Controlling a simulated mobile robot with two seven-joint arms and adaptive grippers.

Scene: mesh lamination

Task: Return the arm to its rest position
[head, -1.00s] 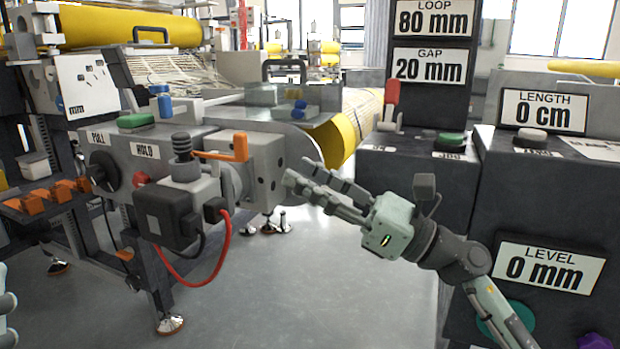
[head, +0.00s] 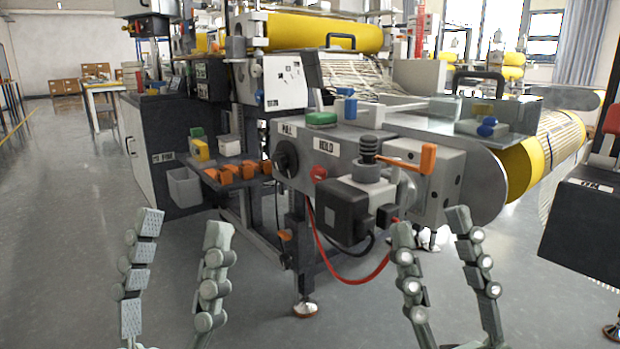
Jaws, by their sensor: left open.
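My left gripper (head: 183,225) is at the lower left of the head view, fingers pointing up and spread apart, with nothing between them. My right gripper (head: 430,220) is at the lower middle right, its fingers also pointing up, apart and empty. Both appear in front of the laminating machine (head: 330,150), and I see no clear contact with it. The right gripper's fingertips overlap the machine's front end in the picture. The arm links behind both grippers are below the frame.
A dark console (head: 585,225) stands at the right edge. Open floor (head: 70,230) lies at the left.

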